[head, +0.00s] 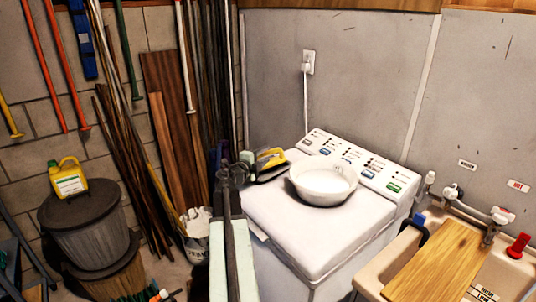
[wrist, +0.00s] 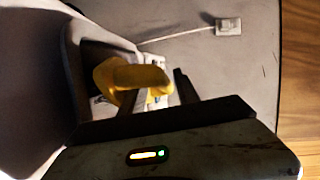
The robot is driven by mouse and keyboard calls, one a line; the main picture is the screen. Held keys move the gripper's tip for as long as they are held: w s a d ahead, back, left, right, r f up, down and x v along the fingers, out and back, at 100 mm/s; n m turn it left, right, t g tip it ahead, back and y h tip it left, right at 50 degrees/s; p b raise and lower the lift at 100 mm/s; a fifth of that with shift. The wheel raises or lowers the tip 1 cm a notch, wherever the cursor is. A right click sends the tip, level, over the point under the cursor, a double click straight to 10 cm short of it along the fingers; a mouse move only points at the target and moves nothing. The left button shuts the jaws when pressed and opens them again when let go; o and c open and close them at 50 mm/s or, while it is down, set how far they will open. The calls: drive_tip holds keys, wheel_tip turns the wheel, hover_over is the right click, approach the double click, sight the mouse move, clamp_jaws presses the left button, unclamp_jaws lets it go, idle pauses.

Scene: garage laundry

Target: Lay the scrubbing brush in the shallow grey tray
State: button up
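The scrubbing brush (head: 271,157) looks yellow and sits at the back left corner of the white washing machine's top. In the wrist view its yellow handle (wrist: 140,76) and some pale part below show just past my fingertips. My gripper (head: 262,167) is at the brush, partly covering it in the head view. In the wrist view my gripper (wrist: 160,92) has its two dark fingers apart, with a gap beside the right finger; I see no firm hold.
A white round basin (head: 323,183) stands on the washing machine (head: 300,232) right of the brush. The control panel (head: 350,165) rises behind it. A sink with a wooden board (head: 440,262) is at right. Timber and poles (head: 180,150) lean at left, near a lidded bin (head: 90,235).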

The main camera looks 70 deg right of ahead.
drive_tip(key=v, duration=1)
drive_tip(key=shift+a+p, duration=0.15)
drive_tip(key=shift+p, duration=0.2)
drive_tip(key=w+a+f+n+t+y, duration=0.1)
drive_tip(key=w+a+f+n+y, duration=0.2)
drive_tip(key=w+a+f+n, duration=0.5)
drive_tip(key=w+a+f+n+t+y, duration=0.3)
drive_tip(key=w+a, duration=0.4)
drive_tip(key=a, duration=0.6)
drive_tip(key=w+a+f+n+y, duration=0.2)
drive_tip(key=w+a+f+n, duration=0.4)
drive_tip(key=a, duration=0.4)
drive_tip(key=w+a+f+n+y, duration=0.1)
drive_tip(key=a+n+y, duration=0.3)
drive_tip(key=a+n, duration=0.6)
drive_tip(key=w+a+f+n+y, duration=0.1)
drive_tip(key=a+f+n+y, duration=0.2)
drive_tip(key=a+n, duration=0.7)
drive_tip(key=a+y, duration=0.1)
drive_tip(key=a, duration=1.5)
drive_tip(key=shift+w+f+g+y, duration=0.3)
drive_tip(key=shift+f+g, duration=0.1)
